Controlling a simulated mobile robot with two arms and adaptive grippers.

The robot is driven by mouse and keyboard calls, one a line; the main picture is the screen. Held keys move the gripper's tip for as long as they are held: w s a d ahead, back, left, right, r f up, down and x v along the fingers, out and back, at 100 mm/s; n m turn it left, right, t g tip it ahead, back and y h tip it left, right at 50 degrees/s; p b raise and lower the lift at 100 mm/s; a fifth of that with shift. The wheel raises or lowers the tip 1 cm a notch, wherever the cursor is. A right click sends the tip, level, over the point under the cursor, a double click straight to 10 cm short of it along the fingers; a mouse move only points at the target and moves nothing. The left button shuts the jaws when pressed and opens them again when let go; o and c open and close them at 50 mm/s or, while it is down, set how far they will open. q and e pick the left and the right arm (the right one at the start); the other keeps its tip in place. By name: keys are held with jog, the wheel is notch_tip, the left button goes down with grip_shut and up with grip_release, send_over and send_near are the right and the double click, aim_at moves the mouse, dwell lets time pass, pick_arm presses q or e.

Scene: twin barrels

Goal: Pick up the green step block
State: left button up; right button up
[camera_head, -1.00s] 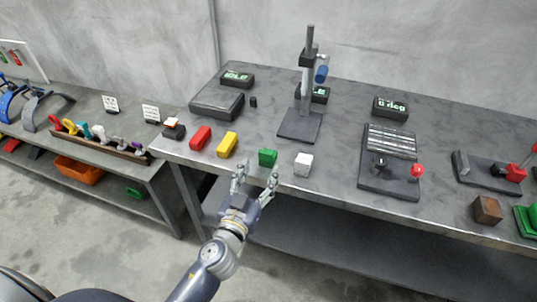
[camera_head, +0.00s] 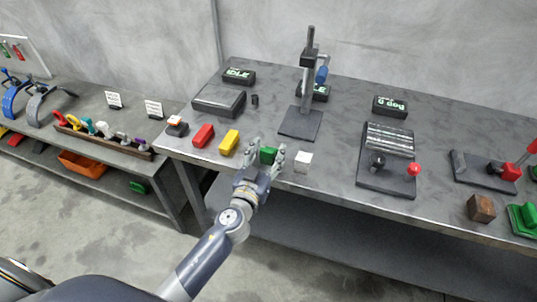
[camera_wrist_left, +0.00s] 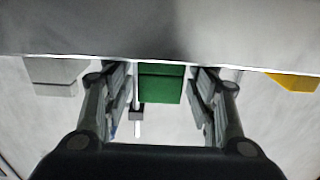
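The green step block (camera_head: 268,155) sits near the front edge of the grey workbench (camera_head: 330,172). My left gripper (camera_head: 267,154) is open, with one finger on each side of the block. In the left wrist view the green block (camera_wrist_left: 160,84) shows between the two open fingers of my left gripper (camera_wrist_left: 160,92). A gap shows on each side of it, so the fingers do not appear to touch it. My right gripper is not in view.
A white block (camera_head: 303,161) stands just right of the gripper, and a yellow block (camera_head: 229,143) and a red block (camera_head: 203,136) stand to the left. A height gauge stand (camera_head: 302,120) rises behind. A lower bench (camera_head: 100,135) with tools is at left.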

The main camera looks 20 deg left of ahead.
pick_arm(q)
jog(key=c, duration=0.9)
grip_shut()
jog(key=shift+r, duration=0.1)
